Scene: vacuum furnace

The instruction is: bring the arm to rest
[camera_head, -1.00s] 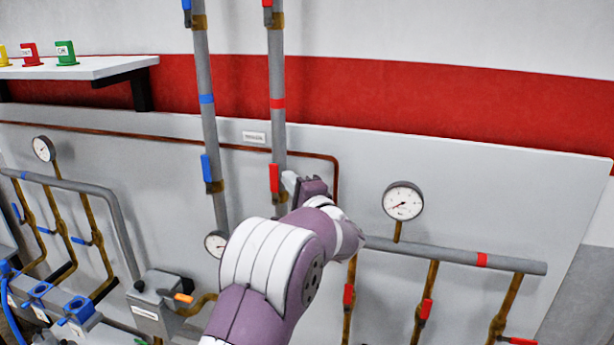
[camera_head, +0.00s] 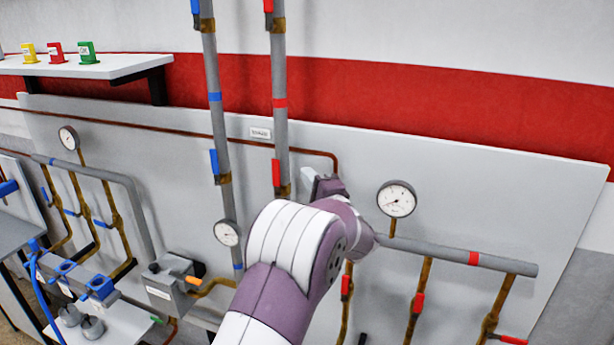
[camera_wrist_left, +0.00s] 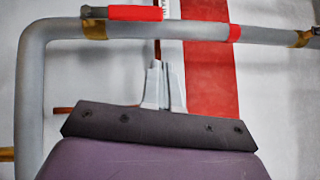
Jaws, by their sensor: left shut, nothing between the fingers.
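My left gripper (camera_head: 309,180) is in front of the grey wall panel (camera_head: 480,190), just right of the red valve lever (camera_head: 276,173) on the right vertical pipe (camera_head: 280,130). My own purple and white arm hides part of it in the head view. In the left wrist view its two pale fingers (camera_wrist_left: 164,70) are together with nothing between them. That view also shows a red lever (camera_wrist_left: 135,12) on a grey pipe (camera_wrist_left: 180,29) beyond the fingertips, apparently apart from them. My right gripper is not in view.
A round gauge (camera_head: 396,198) and a horizontal pipe (camera_head: 430,252) with red-handled valves are right of my arm. A small gauge (camera_head: 227,233) and a grey box (camera_head: 172,284) are to its left. A shelf (camera_head: 90,66) holds coloured tags at the upper left.

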